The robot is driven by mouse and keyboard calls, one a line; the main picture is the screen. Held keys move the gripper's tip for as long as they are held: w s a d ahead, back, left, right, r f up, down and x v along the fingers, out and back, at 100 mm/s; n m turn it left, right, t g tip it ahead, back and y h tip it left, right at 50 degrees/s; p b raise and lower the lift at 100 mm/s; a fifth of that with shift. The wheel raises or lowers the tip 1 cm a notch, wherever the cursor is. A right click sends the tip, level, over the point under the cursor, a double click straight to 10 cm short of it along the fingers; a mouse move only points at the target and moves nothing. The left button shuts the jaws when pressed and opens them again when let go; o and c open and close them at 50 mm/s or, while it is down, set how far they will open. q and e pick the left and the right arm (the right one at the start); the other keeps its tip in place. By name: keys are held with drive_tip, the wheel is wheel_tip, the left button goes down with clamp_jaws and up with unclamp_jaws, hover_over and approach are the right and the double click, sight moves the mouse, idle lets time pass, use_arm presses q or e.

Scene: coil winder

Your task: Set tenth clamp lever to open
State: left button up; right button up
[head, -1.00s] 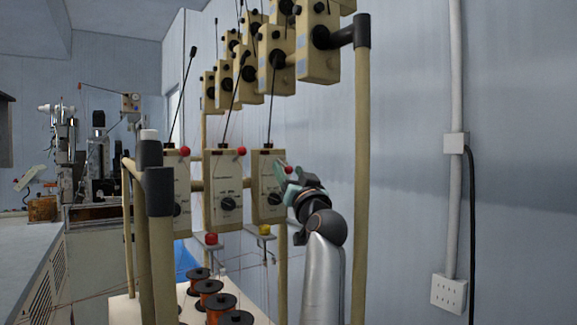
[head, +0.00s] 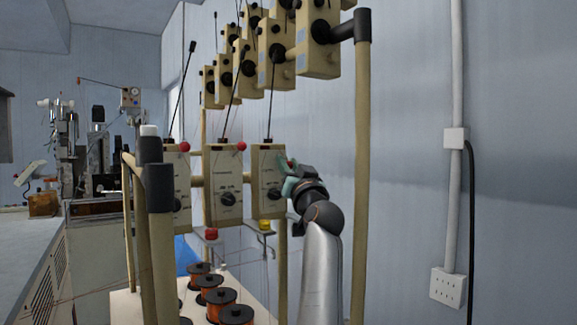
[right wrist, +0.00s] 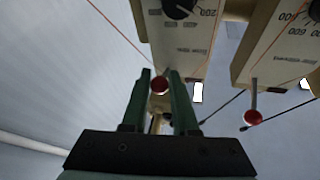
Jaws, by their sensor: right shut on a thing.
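The clamp lever with a red ball knob (right wrist: 159,84) is on the rightmost beige tensioner box (head: 268,185) of the lower row. My right gripper (head: 287,172) is at this box's upper right edge, its green fingers around the knob. In the right wrist view, the gripper (right wrist: 161,82) is shut on the knob, with a fingertip on each side. The head view shows only a little red there, as the fingers cover most of the lever. My left gripper is not in view.
Neighbouring boxes (head: 223,180) carry similar red-knobbed levers (head: 241,146). A rail post (head: 362,180) stands just right of my right arm. Copper spools (head: 221,300) sit below, and thin wires run upward. More tensioner boxes (head: 318,45) hang above.

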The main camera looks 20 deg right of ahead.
clamp_jaws()
drive_tip(key=shift+r+y+p, duration=0.25)
drive_tip(key=shift+y+p, duration=0.05)
drive_tip(key=shift+p, duration=0.4)
drive_tip(key=r+g+p, duration=0.1)
drive_tip(key=p, duration=0.2)
drive_tip(key=n+g+p, duration=0.1)
drive_tip(key=g+p, duration=0.1)
drive_tip(key=p, duration=0.1)
drive_tip(key=shift+s+r+g, duration=0.2)
drive_tip(key=shift+r+g, duration=0.1)
drive_tip(key=shift+r, duration=0.1)
drive_tip(key=shift+d+r+n+g+y+p, duration=0.1)
drive_tip(key=shift+r+n+g+y+p, duration=0.2)
drive_tip(key=shift+g, duration=0.5)
drive_tip(key=shift+w+r+n+g, duration=0.1)
drive_tip(key=shift+r+n+g, duration=0.2)
drive_tip(key=shift+g, duration=0.8)
drive_tip(key=shift+w+r+n+g, duration=0.1)
drive_tip(key=shift+r+n+g, duration=0.2)
drive_tip(key=shift+g, duration=0.8)
drive_tip(key=shift+r, duration=0.1)
drive_tip(key=o, duration=0.9)
unclamp_jaws()
